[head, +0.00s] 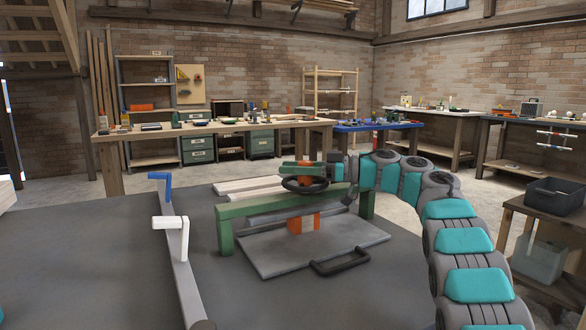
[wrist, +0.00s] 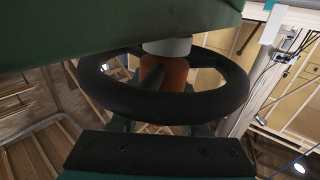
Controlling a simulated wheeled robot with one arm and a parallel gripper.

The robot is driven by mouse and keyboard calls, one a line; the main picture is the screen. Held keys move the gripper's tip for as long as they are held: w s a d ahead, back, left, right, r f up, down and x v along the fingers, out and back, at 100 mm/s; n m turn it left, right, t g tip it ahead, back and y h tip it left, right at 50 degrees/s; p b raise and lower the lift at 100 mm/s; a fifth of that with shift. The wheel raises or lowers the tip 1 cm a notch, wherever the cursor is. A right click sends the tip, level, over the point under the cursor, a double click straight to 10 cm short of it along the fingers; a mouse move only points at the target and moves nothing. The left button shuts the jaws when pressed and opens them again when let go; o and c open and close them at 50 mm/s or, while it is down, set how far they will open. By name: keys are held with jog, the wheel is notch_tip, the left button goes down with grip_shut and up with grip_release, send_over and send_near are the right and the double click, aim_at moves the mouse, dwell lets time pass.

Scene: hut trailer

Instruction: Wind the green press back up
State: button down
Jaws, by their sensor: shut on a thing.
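The green press (head: 228,224) stands on the dark grey bench top, its beam across two posts. Its black handwheel (head: 305,187) sits on top, and an orange block (head: 303,223) is beneath the beam, above a grey plate (head: 262,253). My gripper (head: 303,174) is at the handwheel, shut on it; its exact contact is hard to see. In the wrist view, the handwheel (wrist: 233,98) fills the middle with an orange hub, a black pad of my gripper (wrist: 160,150) lies across the near side, and a green surface covers the top.
A black U-shaped handle (head: 342,262) projects from the plate's front. A rail with a blue hook (head: 161,178) and a white hook (head: 174,226) stands to the left. Pale boards (head: 250,188) lie behind the press. A dark bin (head: 555,198) stands on the right-hand table.

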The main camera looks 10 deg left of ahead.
jog(key=shift+r, duration=0.1)
jog(key=shift+c, duration=1.9)
grip_release()
jog(key=shift+s+d, duration=0.1)
jog(key=shift+d, duration=3.8)
